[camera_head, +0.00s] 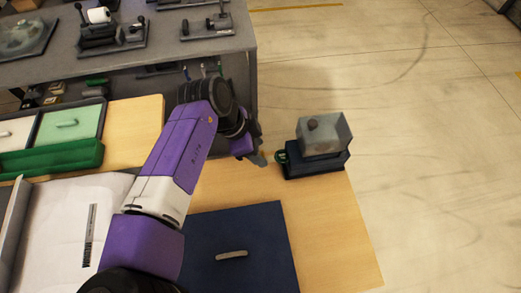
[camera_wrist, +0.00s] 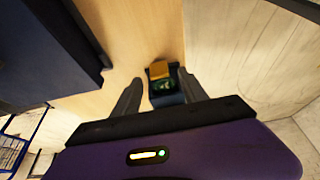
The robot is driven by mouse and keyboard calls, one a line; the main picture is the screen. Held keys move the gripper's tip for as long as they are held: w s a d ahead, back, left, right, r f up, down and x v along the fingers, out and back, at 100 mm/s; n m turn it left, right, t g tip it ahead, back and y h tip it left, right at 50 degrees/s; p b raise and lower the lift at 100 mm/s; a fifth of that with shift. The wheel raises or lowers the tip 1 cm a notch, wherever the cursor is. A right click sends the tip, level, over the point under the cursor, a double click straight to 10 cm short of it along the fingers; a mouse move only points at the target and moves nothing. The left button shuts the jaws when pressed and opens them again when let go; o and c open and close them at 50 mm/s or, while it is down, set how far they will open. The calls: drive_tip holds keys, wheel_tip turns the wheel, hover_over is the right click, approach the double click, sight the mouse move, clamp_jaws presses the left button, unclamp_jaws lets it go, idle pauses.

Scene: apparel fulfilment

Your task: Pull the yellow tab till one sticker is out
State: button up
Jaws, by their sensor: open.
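A dispenser (camera_head: 316,165) with a dark blue base and a grey, see-through upper box stands near the right edge of the wooden table. My gripper (camera_head: 261,159) is just left of the dispenser in the head view. In the wrist view my gripper (camera_wrist: 159,77) is open. I cannot tell whether a finger touches the tab.
A dark blue panel (camera_head: 240,255) with a pale handle lies at the table's front. A white sheet (camera_head: 60,225) and a green tray (camera_head: 50,160) are on the left. A grey bench (camera_head: 200,55) with fixtures stands behind. Bare wooden table (camera_head: 340,220) lies in front of the dispenser.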

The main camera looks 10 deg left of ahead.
sight(263, 155)
drive_tip(key=shift+x, duration=1.75)
clamp_jaws()
